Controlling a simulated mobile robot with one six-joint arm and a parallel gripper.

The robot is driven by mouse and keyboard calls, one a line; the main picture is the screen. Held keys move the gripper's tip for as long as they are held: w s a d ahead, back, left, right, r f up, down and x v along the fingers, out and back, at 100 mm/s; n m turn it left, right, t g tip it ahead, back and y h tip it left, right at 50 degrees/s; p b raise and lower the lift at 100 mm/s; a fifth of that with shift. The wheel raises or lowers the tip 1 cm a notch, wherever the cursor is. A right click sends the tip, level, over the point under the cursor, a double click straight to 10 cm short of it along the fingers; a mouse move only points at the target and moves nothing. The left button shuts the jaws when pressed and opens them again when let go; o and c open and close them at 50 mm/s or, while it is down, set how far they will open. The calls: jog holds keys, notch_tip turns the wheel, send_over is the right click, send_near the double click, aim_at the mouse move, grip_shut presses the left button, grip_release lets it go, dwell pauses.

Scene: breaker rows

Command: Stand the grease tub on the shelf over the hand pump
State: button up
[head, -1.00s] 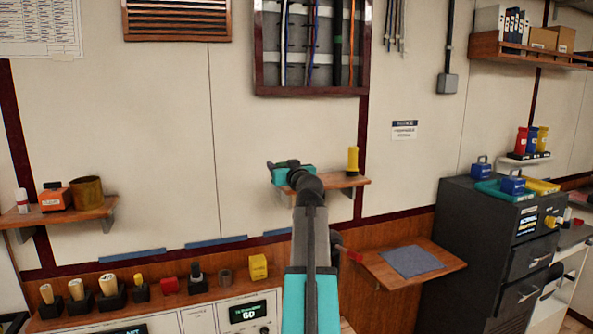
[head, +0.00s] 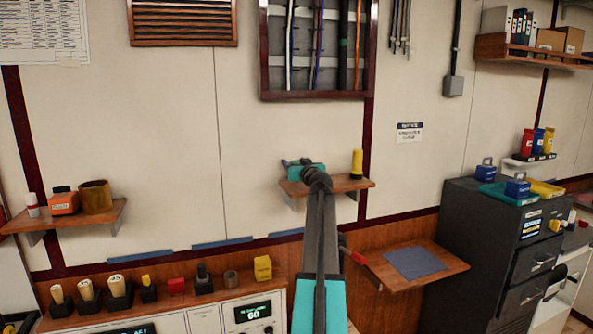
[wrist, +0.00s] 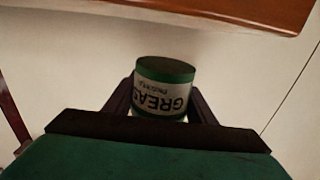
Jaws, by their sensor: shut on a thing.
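My gripper (wrist: 163,112) is shut on the grease tub (wrist: 165,88), a short cylinder with a dark green lid and a white label, its lettering upside down in the wrist view. In the head view my gripper (head: 290,163) is in front of the left part of a small wooden shelf (head: 350,184); the tub cannot be made out clearly there. A wooden shelf edge (wrist: 230,12) crosses the top of the wrist view, apart from the tub. A red-handled tool (head: 356,258), perhaps the hand pump, shows below the shelf, partly hidden by my arm.
A yellow cylinder (head: 357,163) stands at the shelf's right end. Another shelf (head: 75,219) at left holds an orange box (head: 64,203) and a brown tin (head: 96,196). Below is a wooden ledge (head: 415,275) with a grey mat (head: 415,263). A dark cabinet (head: 470,235) stands right.

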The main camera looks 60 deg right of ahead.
jog(key=shift+w+d, duration=0.2)
jog(key=shift+d, duration=0.2)
jog(key=shift+f, duration=0.15)
jog(key=shift+f+p, duration=0.8)
jog(key=shift+f, duration=0.8)
jog(key=shift+f, duration=0.15)
jog(key=o, duration=1.3)
jog(key=shift+r, duration=0.2)
